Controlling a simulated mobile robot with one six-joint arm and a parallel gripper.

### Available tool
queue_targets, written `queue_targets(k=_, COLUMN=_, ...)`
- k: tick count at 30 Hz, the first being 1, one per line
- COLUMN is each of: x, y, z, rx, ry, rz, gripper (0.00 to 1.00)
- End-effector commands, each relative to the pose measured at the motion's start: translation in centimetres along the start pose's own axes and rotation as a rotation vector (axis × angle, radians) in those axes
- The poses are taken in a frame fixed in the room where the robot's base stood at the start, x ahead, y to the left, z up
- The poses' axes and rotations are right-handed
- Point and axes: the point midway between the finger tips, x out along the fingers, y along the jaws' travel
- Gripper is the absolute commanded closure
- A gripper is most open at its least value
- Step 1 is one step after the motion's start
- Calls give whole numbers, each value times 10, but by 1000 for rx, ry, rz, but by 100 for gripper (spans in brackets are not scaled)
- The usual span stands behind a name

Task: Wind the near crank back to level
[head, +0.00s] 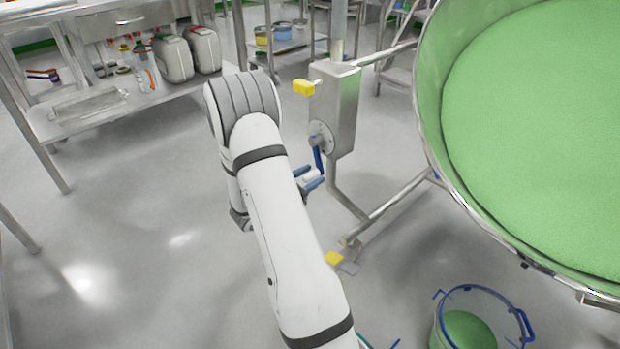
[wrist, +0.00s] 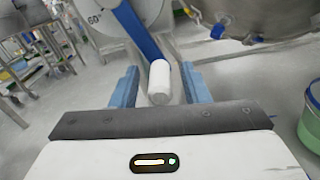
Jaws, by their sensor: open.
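The near crank has a blue arm (head: 318,160) that hangs downward from a round dial (head: 321,138) on a steel gearbox (head: 337,105). A white handle (head: 312,176) sits at its lower end. In the wrist view the blue arm (wrist: 137,30) runs down to the white handle (wrist: 160,82), beside a dial plate (wrist: 92,22) marked 60°. My gripper (head: 309,177) is open, with its blue fingers on either side of the handle. In the wrist view my gripper (wrist: 161,88) shows a gap between each finger and the handle.
A large steel bowl of green powder (head: 540,110) fills the right. A yellow pedal (head: 334,258) and a blue-rimmed tub (head: 470,325) are on the floor. A steel bench (head: 130,100) stands left; floor between is clear.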

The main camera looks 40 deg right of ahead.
Motion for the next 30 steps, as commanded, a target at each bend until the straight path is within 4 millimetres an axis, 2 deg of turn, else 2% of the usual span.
queue_targets(k=3, x=0, y=0, z=0, rx=0, ry=0, rz=0, gripper=58)
queue_targets(k=18, x=0, y=0, z=0, rx=1, ry=0, rz=-1, gripper=99)
queue_targets(k=30, x=0, y=0, z=1, rx=-3, ry=0, rz=-1, gripper=100)
